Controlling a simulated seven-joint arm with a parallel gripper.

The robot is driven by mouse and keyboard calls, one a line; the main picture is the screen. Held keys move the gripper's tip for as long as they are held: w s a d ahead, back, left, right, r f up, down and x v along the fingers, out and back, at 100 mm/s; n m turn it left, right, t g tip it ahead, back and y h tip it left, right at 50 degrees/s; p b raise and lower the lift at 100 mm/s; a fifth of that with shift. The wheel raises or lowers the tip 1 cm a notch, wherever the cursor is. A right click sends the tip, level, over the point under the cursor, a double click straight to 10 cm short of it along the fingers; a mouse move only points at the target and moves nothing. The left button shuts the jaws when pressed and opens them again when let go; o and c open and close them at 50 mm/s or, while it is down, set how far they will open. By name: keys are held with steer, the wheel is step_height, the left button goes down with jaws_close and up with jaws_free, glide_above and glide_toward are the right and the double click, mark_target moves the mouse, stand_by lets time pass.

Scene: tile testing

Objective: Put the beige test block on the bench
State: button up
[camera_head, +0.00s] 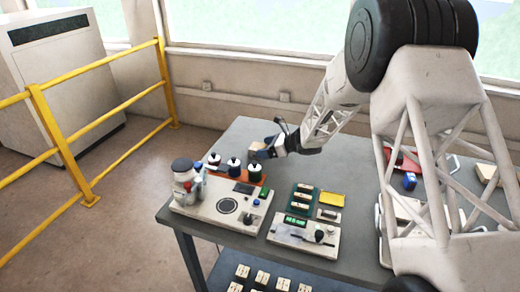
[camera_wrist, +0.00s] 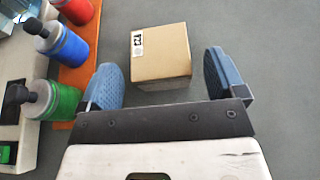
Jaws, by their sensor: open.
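The beige test block (camera_wrist: 161,55) sits on the grey bench (camera_wrist: 265,60) and has a small white label on its top corner. My gripper (camera_wrist: 165,80) is open, with one blue finger to each side of the block and visible gaps between. In the head view, the block (camera_head: 257,147) shows partly at the end of my gripper (camera_head: 268,148), over the far part of the bench (camera_head: 245,128). I cannot tell the exact height of the fingers above the bench.
Green (camera_wrist: 55,100), blue (camera_wrist: 62,44) and red (camera_wrist: 73,10) bottles stand close to the left finger, on an orange tray (camera_wrist: 75,78). A white test device (camera_head: 228,207) and a second instrument (camera_head: 305,233) stand nearer the front. The bench right of the gripper looks clear in the wrist view.

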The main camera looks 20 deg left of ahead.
steer(key=v, duration=0.8)
steer(key=shift+d+r, duration=0.15)
steer(key=shift+d, duration=0.1)
stand_by(0.5)
